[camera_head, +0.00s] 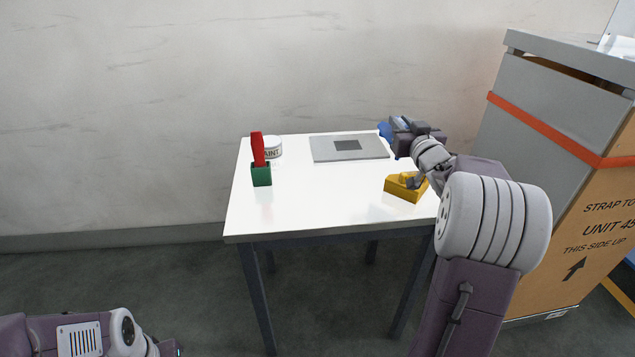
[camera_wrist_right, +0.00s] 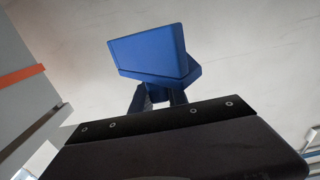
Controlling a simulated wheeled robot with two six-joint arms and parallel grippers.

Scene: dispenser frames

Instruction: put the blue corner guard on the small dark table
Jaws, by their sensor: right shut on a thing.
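My right gripper (camera_head: 396,136) is over the back right part of a white-topped table (camera_head: 320,205). It is shut on the blue corner guard (camera_head: 385,131), which is mostly hidden by the gripper in the head view. In the right wrist view, the blue corner guard (camera_wrist_right: 150,52) sits tilted between the fingertips (camera_wrist_right: 158,96), with only wall behind it. Of my left arm, only a part shows at the lower left; its gripper is out of view. No small dark table shows; this table has a white top and dark legs.
On the table are a yellow block (camera_head: 402,189) below my right wrist, a grey plate (camera_head: 349,148), a white paint can (camera_head: 273,147), and a green block (camera_head: 261,176) with a red piece (camera_head: 257,148). A tall strapped crate (camera_head: 560,190) stands close at right. The table's front middle is clear.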

